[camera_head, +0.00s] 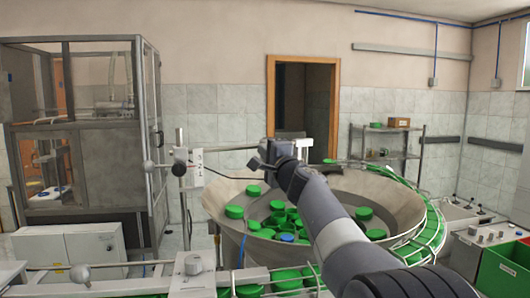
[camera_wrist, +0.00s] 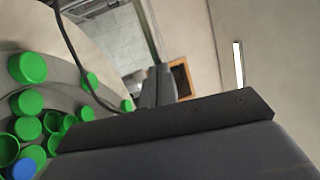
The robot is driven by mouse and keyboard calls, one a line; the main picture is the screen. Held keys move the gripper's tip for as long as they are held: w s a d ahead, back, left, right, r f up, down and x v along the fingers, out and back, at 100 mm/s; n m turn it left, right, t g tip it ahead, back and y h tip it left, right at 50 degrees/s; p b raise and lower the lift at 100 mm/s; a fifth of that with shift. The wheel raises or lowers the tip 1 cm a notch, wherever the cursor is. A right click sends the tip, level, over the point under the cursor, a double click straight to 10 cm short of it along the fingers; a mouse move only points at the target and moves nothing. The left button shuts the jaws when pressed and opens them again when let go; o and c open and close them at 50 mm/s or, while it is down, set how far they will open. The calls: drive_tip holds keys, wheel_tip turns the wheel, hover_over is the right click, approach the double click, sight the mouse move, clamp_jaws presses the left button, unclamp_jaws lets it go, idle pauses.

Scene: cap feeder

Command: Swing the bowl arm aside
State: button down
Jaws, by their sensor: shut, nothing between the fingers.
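The bowl arm seems to be the rod with a round grey knob (camera_head: 149,166) at its left end, held by a dark clamp (camera_head: 180,161) on an upright post. A small white box (camera_head: 197,167) sits on its right side, and a black cable runs from there towards the bowl. My gripper (camera_head: 257,162) is shut and empty over the back left of the feeder bowl (camera_head: 393,199), to the right of the white box and apart from it. The gripper's dark end also shows in the wrist view (camera_wrist: 158,87). My forearm hides part of the bowl.
Green caps (camera_head: 234,212) and one blue cap (camera_head: 286,237) lie in the bowl. A curved chute of green caps (camera_head: 432,232) runs along the right. A framed glass cabinet (camera_head: 100,164) stands left.

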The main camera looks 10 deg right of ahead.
drive_tip(key=w+n+y+p, duration=0.1)
drive_tip(key=w, duration=0.1)
drive_tip(key=w+a+n+g+y+p, duration=0.1)
drive_tip(key=w+y, duration=0.1)
drive_tip(key=w, duration=0.1)
drive_tip(key=w+a+n+g+y+p, duration=0.1)
drive_tip(key=w+y+p, duration=0.1)
drive_tip(key=shift+w+a, duration=0.15)
drive_tip(key=shift+a, duration=0.1)
drive_tip(key=shift+w+a, duration=0.25)
drive_tip(key=shift+w, duration=0.25)
drive_tip(key=w+d+b+v, duration=0.1)
drive_tip(key=b+v, duration=0.7)
drive_tip(key=v, duration=0.6)
drive_tip(key=shift+d, duration=0.35)
drive_tip(key=shift+w+f, duration=0.1)
